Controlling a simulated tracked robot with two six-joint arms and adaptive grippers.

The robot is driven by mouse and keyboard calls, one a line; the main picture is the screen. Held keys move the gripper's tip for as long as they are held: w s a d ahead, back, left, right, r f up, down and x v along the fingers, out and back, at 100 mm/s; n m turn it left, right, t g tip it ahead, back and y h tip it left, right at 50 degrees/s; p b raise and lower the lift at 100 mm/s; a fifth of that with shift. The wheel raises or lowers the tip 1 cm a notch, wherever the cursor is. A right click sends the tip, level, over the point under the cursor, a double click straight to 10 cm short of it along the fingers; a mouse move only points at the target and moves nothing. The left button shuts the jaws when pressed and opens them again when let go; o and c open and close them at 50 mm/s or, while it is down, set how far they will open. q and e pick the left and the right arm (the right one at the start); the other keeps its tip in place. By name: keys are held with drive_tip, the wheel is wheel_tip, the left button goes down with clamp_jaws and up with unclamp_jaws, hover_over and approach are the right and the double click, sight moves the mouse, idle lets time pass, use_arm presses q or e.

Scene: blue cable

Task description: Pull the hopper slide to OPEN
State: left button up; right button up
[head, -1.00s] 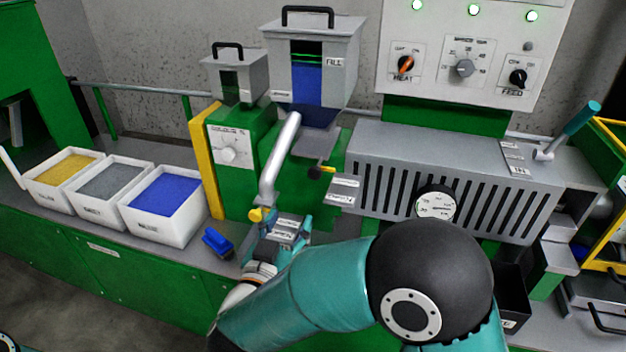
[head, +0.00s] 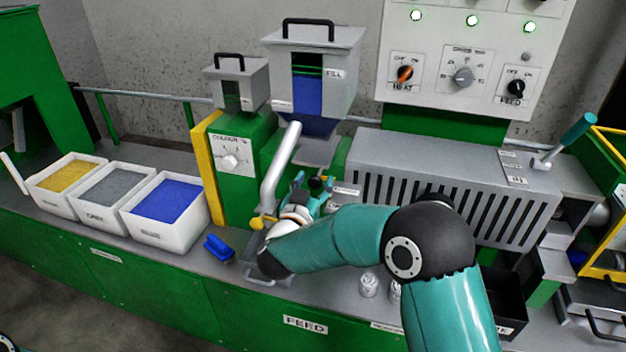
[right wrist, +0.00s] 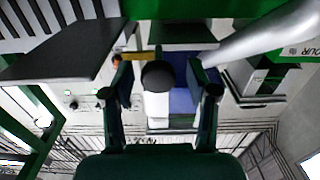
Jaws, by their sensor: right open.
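The hopper (head: 335,48), marked FILL, is a grey box with blue pellets behind its window. Its slide ends in a round black knob (head: 315,185) below the hopper's outlet. In the right wrist view the knob (right wrist: 158,75) sits on a pale bar (right wrist: 157,106), between the two dark fingers, with gaps visible on both sides. My right gripper (right wrist: 158,80) is open around the knob, not closed on it. In the head view the right gripper (head: 313,184) is small and partly hides the slide. My left gripper is not in view.
A slanted grey pipe (head: 281,165) runs close left of the right gripper. The slotted grey barrel cover (head: 430,165) stands right. Bins of yellow, grey and blue pellets (head: 165,200) and a blue scoop (head: 218,247) are at left. A yellow-knobbed part (head: 262,222) is near my wrist.

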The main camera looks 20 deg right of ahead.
drive_tip(key=shift+w+d, duration=0.2)
drive_tip(key=shift+w, duration=0.05)
clamp_jaws()
drive_tip(key=b+v, duration=0.1)
drive_tip(key=v, duration=0.5)
drive_tip(key=shift+a+b, duration=0.1)
drive_tip(key=shift+b, duration=0.2)
drive_tip(key=shift+s+a, duration=0.1)
drive_tip(key=shift+s, duration=0.05)
drive_tip(key=shift+f, duration=0.1)
